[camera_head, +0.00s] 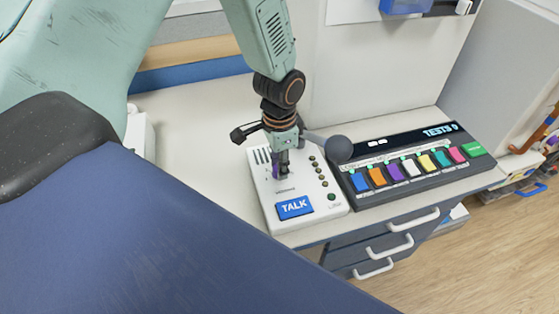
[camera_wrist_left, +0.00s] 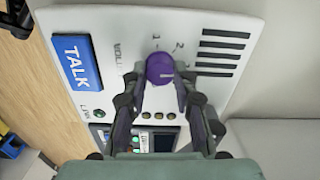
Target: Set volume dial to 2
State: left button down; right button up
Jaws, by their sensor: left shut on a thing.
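The volume dial (camera_wrist_left: 160,68) is a purple round knob on a white intercom panel (camera_wrist_left: 215,25). A pale mark on the dial points roughly to the right in the wrist view. Small printed numbers, among them what looks like a 2, stand beside and beyond the dial. My left gripper (camera_wrist_left: 160,82) is shut on the dial, one finger on each side. In the head view my left gripper (camera_head: 281,172) reaches down onto the panel and mostly hides the dial, leaving a bit of purple. My right gripper is not in view.
The panel has a blue TALK button (camera_head: 294,207) and a column of small round buttons. A dark console (camera_head: 410,165) with several coloured keys stands close on the right. A dark blue padded surface (camera_head: 150,240) fills the lower left.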

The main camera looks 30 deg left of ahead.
pick_arm(q)
jog(key=n+p, duration=0.3)
jog(key=shift+s+n+p, duration=0.25)
jog(key=shift+n+p, duration=0.05)
jog(key=shift+n, duration=0.1)
jog(key=n+p, duration=0.2)
jog(key=n, duration=0.1)
jog(key=shift+f+n+p, duration=0.15)
jog(key=shift+n+p, duration=0.65)
jog(key=shift+n, duration=0.3)
jog(key=c, duration=1.4)
grip_release()
jog(key=o, duration=0.4)
jog(key=shift+w, duration=0.15)
jog(key=shift+c, duration=0.2)
notch_tip(320, 180, up, 12)
